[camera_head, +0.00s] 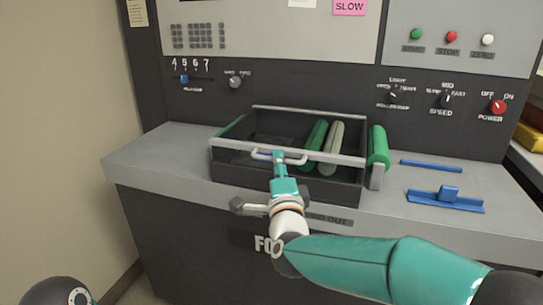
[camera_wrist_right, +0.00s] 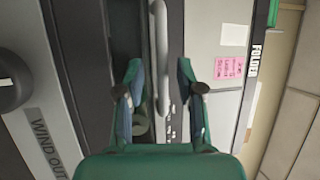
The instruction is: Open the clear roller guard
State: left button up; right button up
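The clear roller guard (camera_head: 335,158) has a grey frame and a see-through pane. It appears to lie down over the green and grey rollers in the dark housing. Its pale bar handle (camera_head: 300,160) is on the front rail. My right gripper (camera_head: 279,157) is at this handle, reaching in from the front. In the right wrist view the handle (camera_wrist_right: 160,50) runs between the two fingers of my right gripper (camera_wrist_right: 158,72). The fingers are apart, with a gap on each side of the bar. My left gripper is not in view.
A green roller end (camera_head: 378,147) sticks out right of the housing. A blue bar (camera_head: 431,165) and a blue tool (camera_head: 446,198) lie on the grey counter at right. The control panel with knobs rises behind. The left counter is clear.

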jog(key=shift+x, duration=1.25)
jog(key=shift+w, duration=0.1)
grip_shut()
